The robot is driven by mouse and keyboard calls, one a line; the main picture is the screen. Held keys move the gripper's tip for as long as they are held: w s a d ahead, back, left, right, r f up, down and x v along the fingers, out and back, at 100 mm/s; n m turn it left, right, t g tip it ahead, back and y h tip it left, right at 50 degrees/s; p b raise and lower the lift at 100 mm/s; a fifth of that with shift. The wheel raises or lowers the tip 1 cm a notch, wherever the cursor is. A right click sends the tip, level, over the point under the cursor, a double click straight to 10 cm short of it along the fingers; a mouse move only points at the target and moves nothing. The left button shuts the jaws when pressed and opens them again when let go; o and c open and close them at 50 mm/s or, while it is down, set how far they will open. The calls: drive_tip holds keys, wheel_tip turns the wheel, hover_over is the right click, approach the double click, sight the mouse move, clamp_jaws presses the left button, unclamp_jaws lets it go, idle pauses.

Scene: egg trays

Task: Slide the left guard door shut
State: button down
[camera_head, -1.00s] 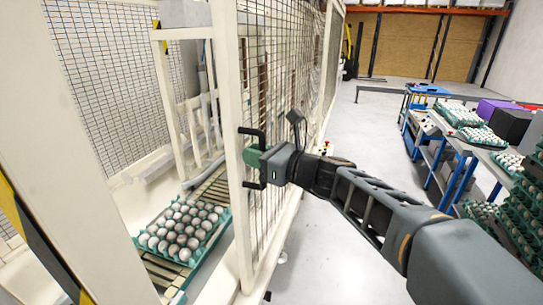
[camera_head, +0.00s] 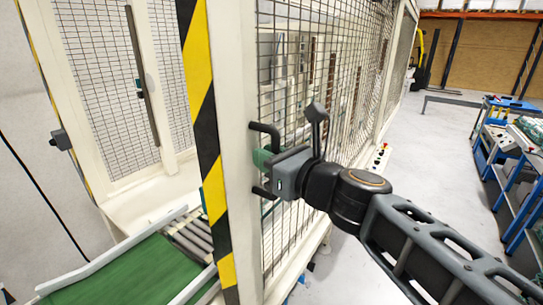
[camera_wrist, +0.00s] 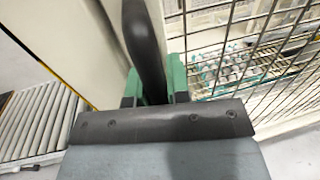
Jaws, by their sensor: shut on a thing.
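The left guard door has a cream frame (camera_head: 236,150) with black wire mesh. Its frame edge stands right beside the yellow-and-black striped post (camera_head: 207,150) in the head view, with no open gap visible between them. My gripper (camera_head: 262,160) is at the door's black bar handle (camera_head: 266,130), shut on it. In the wrist view the green fingers (camera_wrist: 153,88) lie on both sides of the dark handle bar (camera_wrist: 145,45). Whether door and post touch cannot be told.
A green conveyor belt (camera_head: 130,272) and rollers (camera_head: 190,232) lie left of the post. A tray of eggs (camera_wrist: 232,68) shows behind the mesh in the wrist view. Blue-framed tables (camera_head: 510,160) stand at right, with clear floor (camera_head: 430,140) between.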

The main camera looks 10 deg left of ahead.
idle(0.4)
drive_tip(key=c, duration=1.5)
unclamp_jaws()
drive_tip(key=shift+s, duration=0.1)
drive_tip(key=shift+c, duration=0.2)
drive_tip(key=shift+o, duration=1.4)
drive_tip(key=shift+s+a, duration=0.15)
drive_tip(key=shift+o, duration=0.8)
drive_tip(key=shift+d, duration=0.2)
